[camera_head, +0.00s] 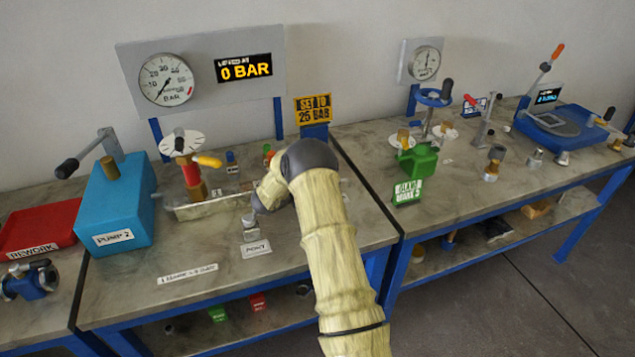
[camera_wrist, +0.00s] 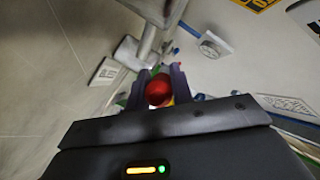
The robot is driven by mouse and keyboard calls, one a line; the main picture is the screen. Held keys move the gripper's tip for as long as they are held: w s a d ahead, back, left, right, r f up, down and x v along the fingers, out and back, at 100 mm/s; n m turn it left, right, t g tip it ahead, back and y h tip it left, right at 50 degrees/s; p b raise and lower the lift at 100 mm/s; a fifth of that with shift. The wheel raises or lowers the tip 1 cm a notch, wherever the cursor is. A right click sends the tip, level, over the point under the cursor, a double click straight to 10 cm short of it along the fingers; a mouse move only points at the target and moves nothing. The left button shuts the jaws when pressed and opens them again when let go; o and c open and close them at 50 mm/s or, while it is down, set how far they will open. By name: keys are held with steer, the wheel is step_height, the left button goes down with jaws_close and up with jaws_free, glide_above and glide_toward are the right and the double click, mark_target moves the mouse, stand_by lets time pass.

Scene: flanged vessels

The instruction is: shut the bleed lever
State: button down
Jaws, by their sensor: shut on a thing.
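In the wrist view a round red knob (camera_wrist: 158,90) sits between the two dark fingers of my gripper (camera_wrist: 159,74). The fingers are shut on it. The stem under the knob is hidden, so I cannot tell the angle of the lever it seems to belong to. In the head view my wrist bends down over the middle bench and hides most of the gripper. A red valve body (camera_head: 188,172) with a yellow handle (camera_head: 208,160) stands left of it on a long metal tray (camera_head: 190,212).
A panel behind holds a round gauge (camera_head: 166,80) and a display (camera_head: 244,68) reading 0 BAR. A blue pump box (camera_head: 116,205) stands left. A small port fitting (camera_head: 250,228) is in front. The front of the middle bench is mostly clear.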

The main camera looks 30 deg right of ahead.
steer(key=c, duration=1.2)
jaws_free()
